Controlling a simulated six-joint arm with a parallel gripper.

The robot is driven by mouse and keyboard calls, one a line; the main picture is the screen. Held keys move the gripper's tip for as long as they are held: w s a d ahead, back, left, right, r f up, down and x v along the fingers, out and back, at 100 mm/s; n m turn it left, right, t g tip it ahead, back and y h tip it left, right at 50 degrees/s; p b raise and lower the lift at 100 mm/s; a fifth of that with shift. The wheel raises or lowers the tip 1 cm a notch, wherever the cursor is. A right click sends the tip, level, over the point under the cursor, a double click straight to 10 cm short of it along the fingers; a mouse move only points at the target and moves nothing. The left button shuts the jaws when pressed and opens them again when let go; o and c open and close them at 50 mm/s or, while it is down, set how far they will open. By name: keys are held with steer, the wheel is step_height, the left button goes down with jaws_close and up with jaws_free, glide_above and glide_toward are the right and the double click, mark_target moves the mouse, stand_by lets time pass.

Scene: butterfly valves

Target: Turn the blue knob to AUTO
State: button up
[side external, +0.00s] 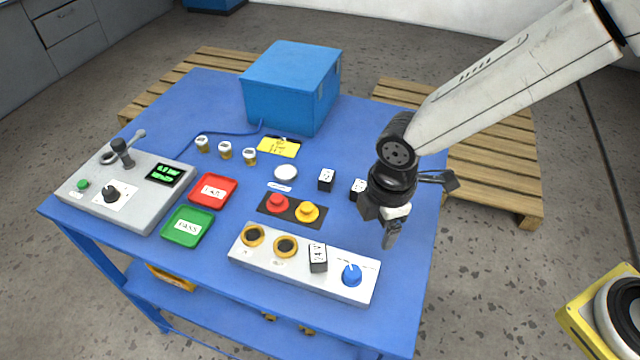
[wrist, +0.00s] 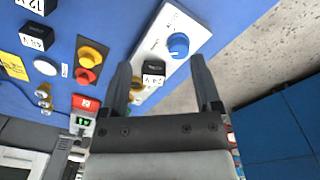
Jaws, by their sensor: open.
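The blue knob (side external: 352,274) sits at the right end of a pale control panel (side external: 262,270) near the table's front edge. A light pointer line and small labels lie around it, too small to read. It also shows in the wrist view (wrist: 178,45), beyond my fingertips and between their lines. My gripper (side external: 408,212) hangs above the table's right side, up and to the right of the knob in the side view. In the wrist view its two fingers (wrist: 161,62) are apart with nothing held between them. The gripper is not touching the knob.
A 24 V block (side external: 318,257) stands on the panel just left of the knob, with two yellow-ringed sockets (side external: 285,246) further left. Red and yellow buttons (side external: 292,208) and two black blocks (side external: 326,179) lie behind. A blue box (side external: 290,88) stands at the back.

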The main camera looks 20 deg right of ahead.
mark_target(352, 271)
steer(key=a+n, duration=0.1)
steer(key=s+a+f+n, duration=0.1)
steer(key=a, duration=0.1)
steer(key=a+n, duration=0.1)
steer(key=a, duration=0.1)
steer(key=shift+s+a+f+n, duration=0.1)
steer(key=shift+s+f+n, duration=0.05)
steer(key=shift+s+n, duration=0.15)
steer(key=shift+f, duration=0.1)
steer(key=shift+f, duration=3.8)
steer(key=shift+c, duration=0.2)
jaws_close()
